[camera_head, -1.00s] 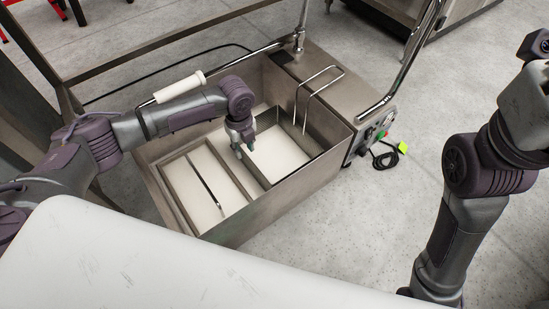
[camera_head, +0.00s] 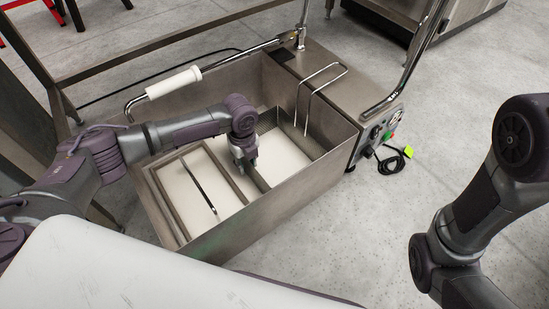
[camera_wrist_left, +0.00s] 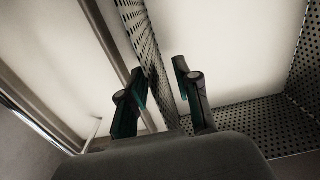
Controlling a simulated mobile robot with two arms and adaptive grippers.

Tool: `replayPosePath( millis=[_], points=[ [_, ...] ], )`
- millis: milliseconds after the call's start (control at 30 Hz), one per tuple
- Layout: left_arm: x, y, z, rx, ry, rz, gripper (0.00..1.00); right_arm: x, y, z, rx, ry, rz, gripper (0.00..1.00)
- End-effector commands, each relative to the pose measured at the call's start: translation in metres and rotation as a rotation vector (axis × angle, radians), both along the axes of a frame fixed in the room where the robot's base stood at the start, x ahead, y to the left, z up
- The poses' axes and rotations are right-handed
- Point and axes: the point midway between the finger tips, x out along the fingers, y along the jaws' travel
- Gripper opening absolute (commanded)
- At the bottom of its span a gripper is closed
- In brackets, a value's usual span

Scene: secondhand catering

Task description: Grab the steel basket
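The steel basket (camera_head: 302,140) is a perforated metal basket in the right part of the fryer tank, with a bent wire handle (camera_head: 311,96) standing at its far right. It also shows in the left wrist view (camera_wrist_left: 250,117). My left gripper (camera_head: 246,166) points down at the basket's left side. In the left wrist view, its two fingers (camera_wrist_left: 160,95) are apart, with the basket's perforated side wall running between them. I cannot tell whether they touch the wall. My right arm is at the right edge, but its gripper is out of view.
The steel fryer tank (camera_head: 285,207) surrounds the basket, with a framed compartment (camera_head: 183,150) on the left. A white-handled bar (camera_head: 173,83) crosses its far left side. A control box with knobs (camera_head: 377,133) and a cable stands on the right.

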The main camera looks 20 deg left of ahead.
Motion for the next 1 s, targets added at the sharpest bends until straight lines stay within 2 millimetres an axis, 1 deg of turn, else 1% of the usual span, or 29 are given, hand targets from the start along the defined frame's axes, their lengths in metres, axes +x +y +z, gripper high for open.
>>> replayPosePath(
  millis=[67,200,267,833,1000],
  points=[
    [0.0000,-0.0001,0.0005,0.000,0.000,0.000,0.32,0.0001,0.0000,0.0003,0.000,0.000,0.000,0.46],
    [0.0000,-0.0001,0.0005,0.000,0.000,0.000,0.09,0.0002,0.0000,0.0002,0.000,0.001,0.000,0.46],
    [-0.0001,-0.0002,0.0004,0.000,0.000,0.000,0.00,0.0002,0.0000,0.0001,0.000,0.001,0.000,0.46],
    [0.0008,-0.0006,0.0019,-0.002,-0.002,0.000,0.00,0.0001,0.0001,0.0003,0.000,0.000,0.001,0.46],
    [0.0006,-0.0006,0.0093,-0.001,-0.002,-0.001,0.00,-0.0007,-0.0005,0.0051,0.002,-0.005,0.002,0.46]
  ],
)
